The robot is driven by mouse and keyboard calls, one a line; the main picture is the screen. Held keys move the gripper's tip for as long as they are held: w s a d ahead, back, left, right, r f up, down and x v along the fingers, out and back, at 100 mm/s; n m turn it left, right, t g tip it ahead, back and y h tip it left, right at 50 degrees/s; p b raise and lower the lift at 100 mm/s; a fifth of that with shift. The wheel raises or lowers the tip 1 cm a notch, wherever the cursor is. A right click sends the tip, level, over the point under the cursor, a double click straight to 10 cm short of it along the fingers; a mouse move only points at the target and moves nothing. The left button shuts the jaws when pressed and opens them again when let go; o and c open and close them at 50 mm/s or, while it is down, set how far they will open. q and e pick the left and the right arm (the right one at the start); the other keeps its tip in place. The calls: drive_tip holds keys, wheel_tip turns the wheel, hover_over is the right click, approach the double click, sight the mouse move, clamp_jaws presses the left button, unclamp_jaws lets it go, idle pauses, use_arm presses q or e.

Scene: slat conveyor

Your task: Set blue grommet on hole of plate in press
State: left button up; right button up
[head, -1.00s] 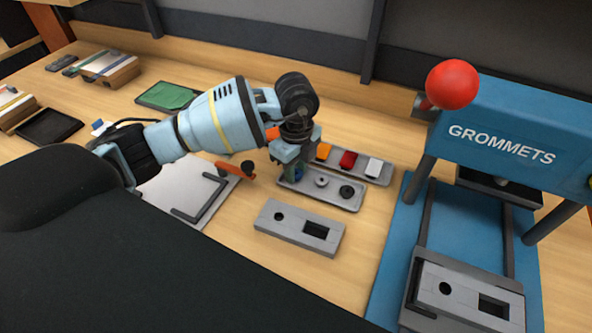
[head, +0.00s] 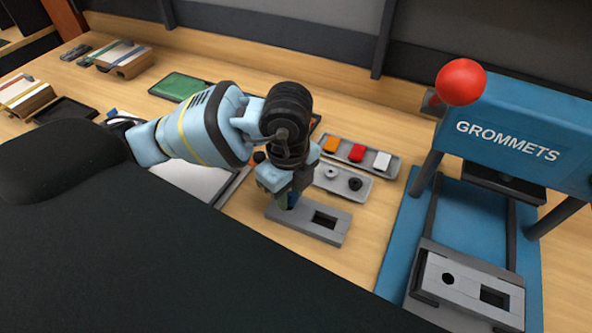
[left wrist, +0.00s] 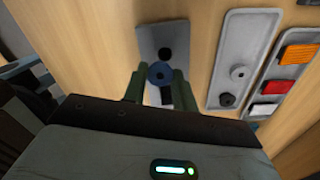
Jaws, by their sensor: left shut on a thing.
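My left gripper (head: 287,204) is shut on the blue grommet (left wrist: 160,72), which shows between its two fingers in the left wrist view. It hangs over the loose grey plate (head: 333,237) on the table, at the plate's left end. That end's round hole is hidden in the head view; a dark hole shows just beyond the grommet in the left wrist view. I cannot tell the grommet's height above the plate. Another grey plate (head: 465,297) lies in the press (head: 520,130), with its round hole (head: 448,279) at left, empty, and a rectangular opening at right. My right gripper is out of view.
A grey tray (head: 341,187) holds a grey grommet and a black grommet. Behind it, another tray (head: 393,165) holds orange, red and white parts. The press has a red ball handle (head: 461,82) and blue base (head: 400,262). Bare wood lies between loose plate and press.

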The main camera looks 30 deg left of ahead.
use_arm(q)
drive_tip(key=shift+s+d+r, duration=0.1)
drive_tip(key=shift+s+d, duration=0.1)
drive_tip(key=shift+s, duration=0.55)
drive_tip(key=shift+s+d+r, duration=0.1)
drive_tip(key=shift+s+d, duration=0.05)
drive_tip(key=shift+s, duration=0.55)
